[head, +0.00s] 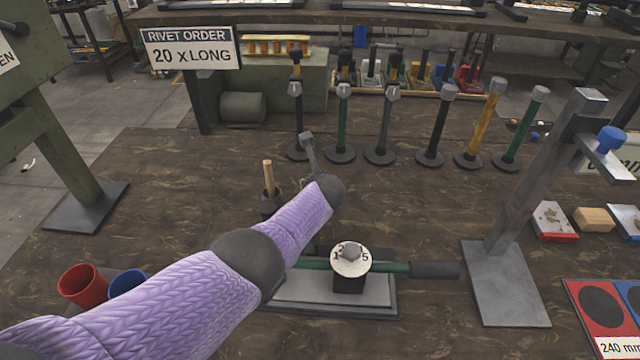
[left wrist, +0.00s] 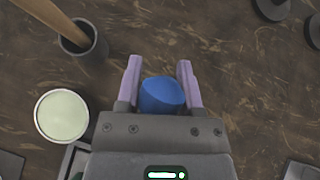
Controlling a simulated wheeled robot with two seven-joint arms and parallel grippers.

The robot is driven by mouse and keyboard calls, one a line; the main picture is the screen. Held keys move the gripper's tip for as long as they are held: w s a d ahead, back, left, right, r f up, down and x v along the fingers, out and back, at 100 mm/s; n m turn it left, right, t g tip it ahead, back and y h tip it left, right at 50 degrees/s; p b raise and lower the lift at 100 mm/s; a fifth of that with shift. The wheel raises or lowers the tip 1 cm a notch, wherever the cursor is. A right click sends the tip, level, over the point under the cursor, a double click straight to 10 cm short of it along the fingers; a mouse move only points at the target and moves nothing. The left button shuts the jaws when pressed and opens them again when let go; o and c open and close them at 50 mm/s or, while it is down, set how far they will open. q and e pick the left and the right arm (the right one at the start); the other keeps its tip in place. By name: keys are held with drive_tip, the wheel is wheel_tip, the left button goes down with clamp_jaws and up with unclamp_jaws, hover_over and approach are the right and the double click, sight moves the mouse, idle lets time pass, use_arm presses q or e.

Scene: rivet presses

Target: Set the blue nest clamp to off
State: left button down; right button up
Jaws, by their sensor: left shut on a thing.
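In the left wrist view a rounded blue knob (left wrist: 162,95) sits between the two purple fingers of my left gripper (left wrist: 159,64). The fingers are shut on its sides. What the knob is fixed to is hidden below the gripper. Whether the clamp is on or off cannot be told. My right gripper is not in view.
A cup with a wooden handle (head: 268,178) stands just beyond my left arm. A numbered dial (head: 351,260) with a green bar stands to its right. Red (head: 83,285) and blue (head: 127,283) cups stand at left. Several upright tools line the back. A grey press stand (head: 505,285) is at right.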

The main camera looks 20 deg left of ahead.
use_arm(q)
drive_tip(key=shift+s+f, duration=0.15)
drive_tip(key=shift+f, duration=0.35)
drive_tip(key=c, duration=0.7)
unclamp_jaws()
drive_tip(key=o, duration=0.5)
drive_tip(key=shift+r, duration=0.2)
drive_tip(key=shift+c, duration=0.2)
drive_tip(key=shift+r+p, duration=0.3)
drive_tip(key=p+v, duration=0.9)
drive_tip(key=p, duration=0.1)
drive_tip(key=shift+s+p, duration=0.25)
drive_tip(key=shift+p, duration=0.05)
